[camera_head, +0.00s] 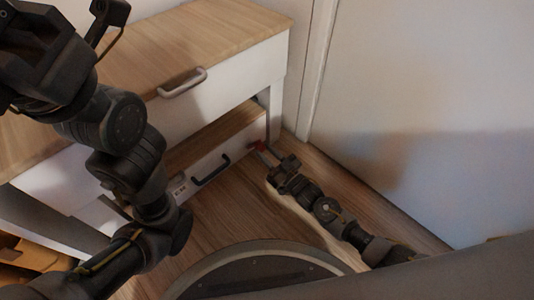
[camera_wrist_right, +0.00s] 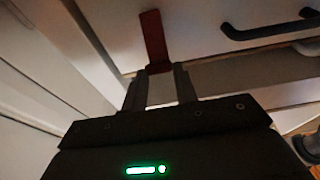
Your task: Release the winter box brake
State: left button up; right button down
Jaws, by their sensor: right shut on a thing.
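The winter box (camera_head: 218,160) is a low white box with a dark handle (camera_head: 212,170), under the upper white drawer. A red brake lever (camera_head: 259,145) sits at the right end of its front. My right gripper (camera_head: 268,156) is at that lever, low near the floor. In the right wrist view the red lever (camera_wrist_right: 154,42) stands upright against the white front, and the fingers (camera_wrist_right: 160,88) are shut on its lower end. The dark handle (camera_wrist_right: 270,26) shows to the right there. My left gripper (camera_head: 105,15) is only partly in view at the top left; its fingertips are unclear.
The upper drawer's pale handle (camera_head: 182,83) sticks out above the box. A wall or door panel (camera_head: 430,110) closes off the right side. Bare wooden floor (camera_head: 230,210) lies in front of the box. A yellow object (camera_head: 30,258) is at the lower left.

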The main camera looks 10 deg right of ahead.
jog(key=c, duration=1.1)
grip_release()
jog(key=shift+s+d+p, duration=0.3)
jog(key=shift+s+p, duration=0.1)
jog(key=p+v, duration=0.2)
jog(key=v, duration=0.3)
jog(key=r+p+v, duration=0.1)
jog(key=p+v, duration=0.1)
jog(key=v, duration=0.3)
jog(key=r+p+v, duration=0.1)
jog(key=p+v, duration=0.1)
jog(key=v, duration=0.3)
jog(key=shift+s+d+r+p, duration=0.15)
jog(key=shift+s+d+p, duration=0.25)
jog(key=shift+s, duration=0.15)
